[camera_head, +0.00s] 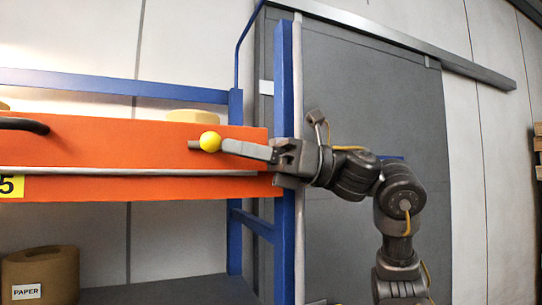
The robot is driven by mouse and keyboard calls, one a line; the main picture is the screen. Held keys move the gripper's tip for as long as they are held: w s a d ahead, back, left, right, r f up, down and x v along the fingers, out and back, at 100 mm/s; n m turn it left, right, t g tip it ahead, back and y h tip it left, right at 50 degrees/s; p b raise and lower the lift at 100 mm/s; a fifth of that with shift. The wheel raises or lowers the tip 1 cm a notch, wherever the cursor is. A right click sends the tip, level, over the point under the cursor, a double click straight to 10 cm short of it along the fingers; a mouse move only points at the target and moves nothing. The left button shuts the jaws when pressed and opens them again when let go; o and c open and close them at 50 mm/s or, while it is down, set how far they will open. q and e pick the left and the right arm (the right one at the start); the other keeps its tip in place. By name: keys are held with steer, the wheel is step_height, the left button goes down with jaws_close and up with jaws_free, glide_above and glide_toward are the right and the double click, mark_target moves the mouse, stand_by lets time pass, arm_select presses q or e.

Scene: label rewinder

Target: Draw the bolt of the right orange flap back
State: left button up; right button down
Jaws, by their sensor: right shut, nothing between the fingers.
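The right orange flap (105,187) spans the left half of the head view, in front of a blue rack. Its bolt shows as a yellow ball knob (210,141) with a short grey rod stub at its left, near the flap's right end. My right gripper (226,146) comes in from the right, its fingers shut and pointing left. The fingertips are at the right side of the yellow knob; I cannot tell whether they touch it. Nothing is held between the fingers. The rest of the bolt is hidden behind the gripper. My left gripper is not in view.
A blue upright post (284,90) stands right behind my right wrist. A dark handle (24,125) and a yellow number label (11,186) are on the flap at left. A paper roll (41,274) sits on the lower shelf (170,291). A grey sliding door (375,100) is behind.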

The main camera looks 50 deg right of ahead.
steer(key=b+v, duration=0.4)
steer(key=v, duration=1)
